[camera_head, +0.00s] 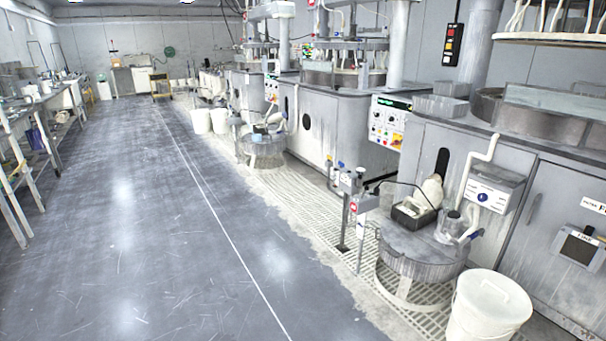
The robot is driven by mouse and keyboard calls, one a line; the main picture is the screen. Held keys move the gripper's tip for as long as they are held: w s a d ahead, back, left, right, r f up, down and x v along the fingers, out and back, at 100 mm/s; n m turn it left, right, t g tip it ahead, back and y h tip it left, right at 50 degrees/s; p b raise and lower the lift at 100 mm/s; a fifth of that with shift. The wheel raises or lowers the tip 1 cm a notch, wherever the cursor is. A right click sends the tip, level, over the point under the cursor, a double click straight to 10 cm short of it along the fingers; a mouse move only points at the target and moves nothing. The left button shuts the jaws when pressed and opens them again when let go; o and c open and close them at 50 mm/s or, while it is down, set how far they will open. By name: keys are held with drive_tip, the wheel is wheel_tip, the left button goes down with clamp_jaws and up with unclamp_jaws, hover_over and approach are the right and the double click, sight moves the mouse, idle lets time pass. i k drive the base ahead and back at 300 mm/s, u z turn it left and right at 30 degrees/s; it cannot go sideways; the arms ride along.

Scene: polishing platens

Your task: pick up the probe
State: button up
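I cannot pick out the probe with certainty. A thin dark bent rod or tube (405,184) arches from a metal stand (345,215) towards a round grey table (420,268) at the right front. I cannot tell whether it is the probe. On that table are a black tray (407,220) with pale items in it and a clear container (448,228). My gripper is not in view.
Large grey polishing machines (450,158) line the right side. Benches (38,110) line the left. The grey floor (150,230) between is clear. White buckets (201,121) stand farther back.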

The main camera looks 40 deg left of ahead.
sight(360, 172)
drive_tip(key=u, duration=1.15)
drive_tip(key=i, duration=2.35)
drive_tip(key=u, duration=0.4)
drive_tip(key=i, duration=1.7)
drive_tip(key=u, duration=0.15)
